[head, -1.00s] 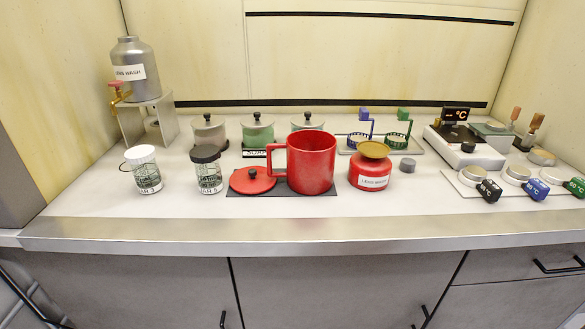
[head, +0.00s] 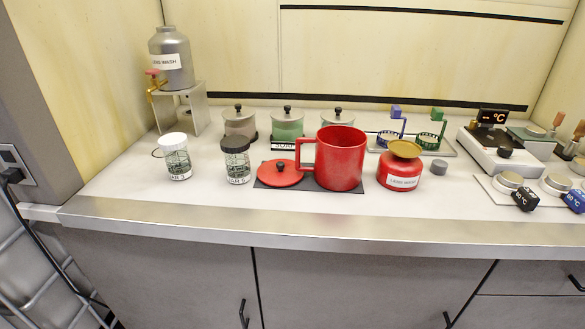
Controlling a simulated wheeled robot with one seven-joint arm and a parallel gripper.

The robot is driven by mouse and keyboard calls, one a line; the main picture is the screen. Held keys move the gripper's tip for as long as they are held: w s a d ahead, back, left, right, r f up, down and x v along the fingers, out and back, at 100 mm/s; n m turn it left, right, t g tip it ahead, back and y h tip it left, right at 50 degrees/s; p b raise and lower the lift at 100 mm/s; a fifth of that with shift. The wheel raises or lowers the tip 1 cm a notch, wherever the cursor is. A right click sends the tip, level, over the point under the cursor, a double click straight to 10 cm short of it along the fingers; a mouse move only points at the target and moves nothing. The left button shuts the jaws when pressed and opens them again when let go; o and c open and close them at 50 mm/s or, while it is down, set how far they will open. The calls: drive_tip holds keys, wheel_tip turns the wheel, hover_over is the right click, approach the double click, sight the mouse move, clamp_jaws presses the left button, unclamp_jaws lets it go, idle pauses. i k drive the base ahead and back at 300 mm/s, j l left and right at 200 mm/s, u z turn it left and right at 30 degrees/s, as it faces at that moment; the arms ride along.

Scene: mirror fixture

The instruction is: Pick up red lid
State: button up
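The red lid (head: 281,174) is a flat round disc with a small black knob on top. It lies on a dark mat (head: 316,185) on the counter. The large red mug (head: 340,159) stands on the same mat just right of the lid, its square handle reaching over toward the lid's right edge. The mug looks open at the top. My gripper does not show in the head view.
Left of the lid stand a black-lidded jar (head: 236,160) and a white-lidded jar (head: 175,157). A red lens-wash pot (head: 401,167) stands right of the mug. Several lidded canisters stand behind. The counter's front strip (head: 300,222) is clear.

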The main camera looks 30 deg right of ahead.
sight(275, 173)
drive_tip(key=i+j, duration=0.25)
drive_tip(key=j, duration=0.15)
drive_tip(key=i+j, duration=0.55)
drive_tip(key=j, duration=0.2)
drive_tip(key=i+j+z, duration=0.1)
drive_tip(key=i+j, duration=0.2)
drive_tip(key=j, duration=0.1)
